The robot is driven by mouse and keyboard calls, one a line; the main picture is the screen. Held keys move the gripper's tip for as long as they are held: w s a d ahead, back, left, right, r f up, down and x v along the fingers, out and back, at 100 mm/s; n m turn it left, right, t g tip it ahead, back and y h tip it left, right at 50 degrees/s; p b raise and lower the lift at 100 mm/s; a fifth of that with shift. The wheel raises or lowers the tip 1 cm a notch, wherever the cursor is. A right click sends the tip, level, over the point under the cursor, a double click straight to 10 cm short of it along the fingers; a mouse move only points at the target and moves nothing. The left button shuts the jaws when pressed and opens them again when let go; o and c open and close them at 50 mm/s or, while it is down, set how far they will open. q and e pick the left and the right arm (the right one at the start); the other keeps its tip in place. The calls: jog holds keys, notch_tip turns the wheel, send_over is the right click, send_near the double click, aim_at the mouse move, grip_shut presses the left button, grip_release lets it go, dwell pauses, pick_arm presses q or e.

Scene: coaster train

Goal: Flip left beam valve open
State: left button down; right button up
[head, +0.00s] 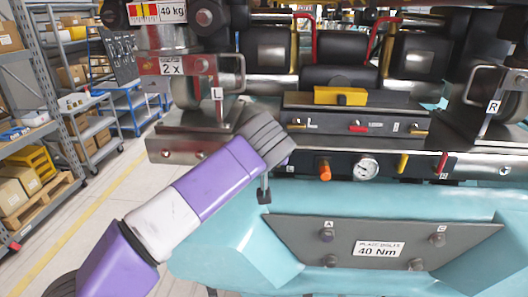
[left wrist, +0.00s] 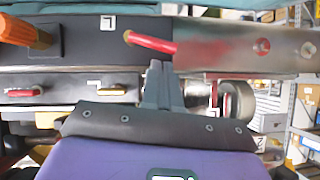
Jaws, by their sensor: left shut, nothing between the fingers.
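The left beam valve has a red lever (left wrist: 152,43) beside an L label (left wrist: 107,22) on the dark lower panel in the left wrist view. The lever lies nearly along the panel, slightly slanted. My left gripper (left wrist: 161,66) is shut and empty. Its fingertips are close to the lever's free end; I cannot tell whether they touch. In the head view my purple left arm reaches to the panel's left end. My right gripper is not in view.
An orange knob (head: 325,172), a gauge (head: 367,168), a yellow lever (head: 402,163) and a red lever (head: 442,162) sit on the lower panel. Small levers line the panel above. A metal bracket (head: 185,135) stands left of my gripper. The teal body (head: 345,200) lies below.

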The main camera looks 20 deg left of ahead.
pick_arm(q)
jog(key=shift+r, duration=0.15)
jog(key=w+r+p+v, duration=0.1)
jog(key=v, duration=0.5)
jog(key=d+r+p+v, duration=0.1)
jog(key=p+v, duration=0.1)
jog(key=v, duration=0.4)
jog(key=shift+r, duration=0.3)
jog(key=shift+w, duration=0.15)
